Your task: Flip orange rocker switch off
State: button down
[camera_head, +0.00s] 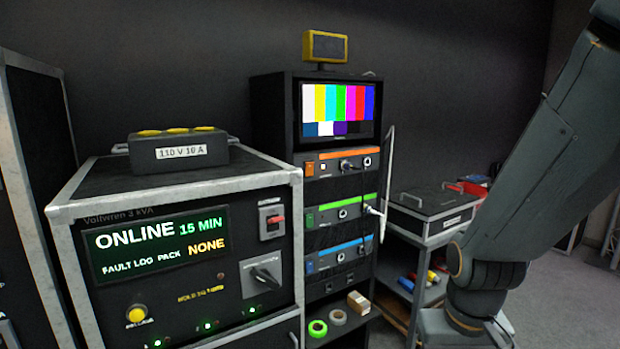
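A small orange rocker switch (310,168) sits at the left end of the rack unit with the orange stripe (342,154). That unit is in the black equipment rack (270,130), just below the screen with colour bars. The rocker is too small in view to tell which way it is tilted. Part of my arm stands at the right of the picture. My gripper is not in view.
Units with a green stripe (340,204) and a blue stripe (338,247) sit below, with cables plugged in. At left, a power unit (180,210) has a red switch (275,224) and a rotary knob (264,276). A cart with a case (430,212) stands right of the rack.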

aim_at(309, 172)
jog(key=u, duration=0.3)
jog(key=i, duration=1)
jog(key=z, duration=0.75)
